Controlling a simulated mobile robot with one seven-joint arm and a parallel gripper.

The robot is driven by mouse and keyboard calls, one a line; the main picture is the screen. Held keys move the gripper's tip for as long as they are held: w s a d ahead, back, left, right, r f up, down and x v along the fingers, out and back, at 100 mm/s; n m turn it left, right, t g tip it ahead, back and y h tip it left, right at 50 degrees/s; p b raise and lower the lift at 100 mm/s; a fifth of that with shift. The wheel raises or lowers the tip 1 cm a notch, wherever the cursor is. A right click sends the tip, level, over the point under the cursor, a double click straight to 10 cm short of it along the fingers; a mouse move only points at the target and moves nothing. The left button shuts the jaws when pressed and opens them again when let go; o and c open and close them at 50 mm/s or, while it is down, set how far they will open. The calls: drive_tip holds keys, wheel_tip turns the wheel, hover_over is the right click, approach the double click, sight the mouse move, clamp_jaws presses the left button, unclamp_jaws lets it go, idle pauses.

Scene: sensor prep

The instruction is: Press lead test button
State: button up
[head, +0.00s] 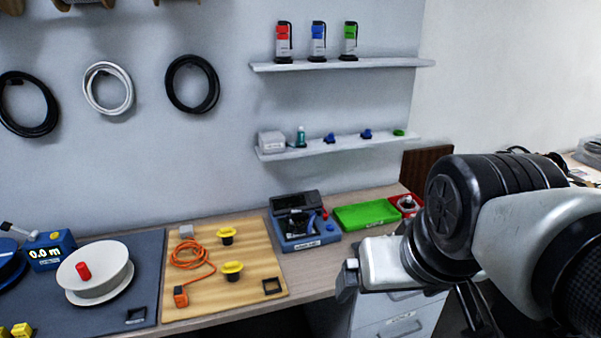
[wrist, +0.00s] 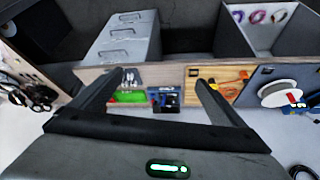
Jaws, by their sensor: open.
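A blue tester-like device (head: 304,222) with a dark top and a small red part stands at the back of the bench, right of the wooden board. In the wrist view the device (wrist: 165,101) shows beyond and between my fingers. Its label is too small to read, and I cannot make out a button on it. A blue meter (head: 49,250) reading "0.0 m", with a yellow button on top, stands at the far left. My gripper (head: 346,281) is near the bench's front edge, right of the device and apart from it. In the wrist view my gripper (wrist: 160,78) is open and empty.
The wooden board (head: 207,301) holds an orange cord and yellow-topped parts. A white reel (head: 112,264) stands on a dark mat left of it. A green tray (head: 365,217) and a red tray (head: 393,201) lie right of the device. Drawers (head: 372,315) stand below the bench.

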clamp_jaws()
idle(0.3)
idle(1.2)
